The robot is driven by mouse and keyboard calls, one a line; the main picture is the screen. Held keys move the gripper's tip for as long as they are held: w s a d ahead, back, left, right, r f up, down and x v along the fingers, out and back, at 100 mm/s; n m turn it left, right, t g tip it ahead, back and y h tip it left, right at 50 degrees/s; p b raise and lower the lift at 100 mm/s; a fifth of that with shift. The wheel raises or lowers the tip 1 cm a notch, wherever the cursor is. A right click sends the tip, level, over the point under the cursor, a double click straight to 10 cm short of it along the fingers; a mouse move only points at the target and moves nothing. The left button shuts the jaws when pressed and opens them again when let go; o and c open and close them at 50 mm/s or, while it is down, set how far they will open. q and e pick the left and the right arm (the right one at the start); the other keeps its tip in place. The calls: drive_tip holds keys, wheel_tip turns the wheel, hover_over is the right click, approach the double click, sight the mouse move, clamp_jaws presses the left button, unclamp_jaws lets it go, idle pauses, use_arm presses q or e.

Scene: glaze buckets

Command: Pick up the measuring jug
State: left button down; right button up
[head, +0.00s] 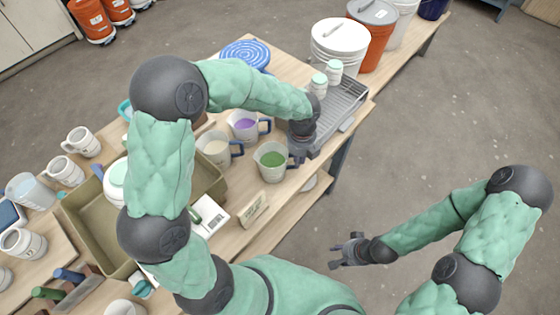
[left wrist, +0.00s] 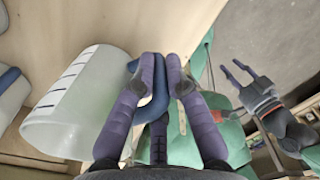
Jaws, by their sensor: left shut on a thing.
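A clear measuring jug (head: 270,163) with green contents is near the table's front edge. My left gripper (head: 297,157) is at its right side and covers the handle there. In the left wrist view, the pale jug (left wrist: 75,105) with black marks is at the left, and the fingers of my left gripper (left wrist: 160,75) are shut on its blue handle (left wrist: 151,98). I cannot tell whether the jug touches the table. My right gripper (head: 347,250) is open and empty, out over the floor, and also shows in the left wrist view (left wrist: 237,78).
A jug with purple contents (head: 243,124) and one with beige contents (head: 214,150) stand close behind and left. A small sign (head: 254,209) and an olive tray (head: 87,215) are to the left. A grey ribbed tray (head: 347,104) and white bucket (head: 339,46) are at the back right.

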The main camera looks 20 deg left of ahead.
use_arm(q)
drive_tip(key=shift+r, duration=0.15)
drive_tip(key=shift+r+p, duration=0.55)
drive_tip(key=shift+r, duration=0.85)
drive_tip(key=s+d+r+p, duration=0.5)
drive_tip(key=s+d+r, duration=0.3)
drive_tip(key=s+r, duration=0.2)
drive_tip(key=shift+s, duration=0.65)
drive_tip(key=shift+d, duration=0.1)
idle(1.1)
